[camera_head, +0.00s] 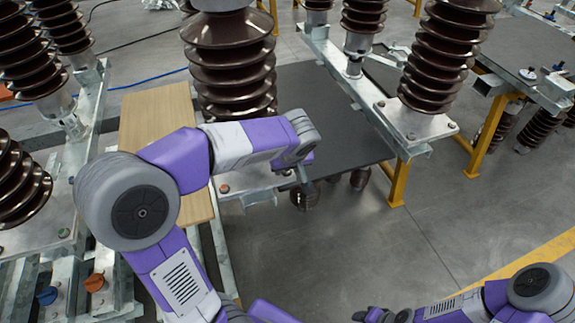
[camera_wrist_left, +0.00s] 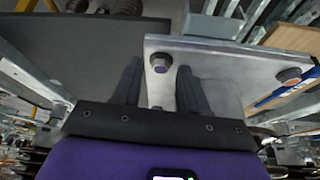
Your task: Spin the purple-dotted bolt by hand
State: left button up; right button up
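The purple-dotted bolt (camera_wrist_left: 160,63) sits at the near left corner of a grey metal plate (camera_wrist_left: 215,62) in the left wrist view. My left gripper (camera_wrist_left: 158,88) is open. Its two dark fingers are spread on either side of the bolt's line, with the bolt just beyond the gap and no clear contact. In the head view the left gripper (camera_head: 302,172) is at the right end of the plate (camera_head: 245,185) under the large brown insulator (camera_head: 232,65); the purple dot is hard to make out there. My right gripper (camera_head: 368,314) is low at the bottom edge, away from the plate.
Another bolt (camera_wrist_left: 290,75) is on the same plate; one with a reddish dot (camera_head: 224,188) shows in the head view. A wooden board (camera_head: 150,120) and a dark panel (camera_head: 330,110) lie around the insulator. Yellow-legged frames (camera_head: 398,182) stand right. Floor (camera_head: 480,200) is clear.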

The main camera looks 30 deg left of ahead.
pick_arm(q)
jog(key=shift+p+v, duration=1.45)
jog(key=shift+v, duration=2.35)
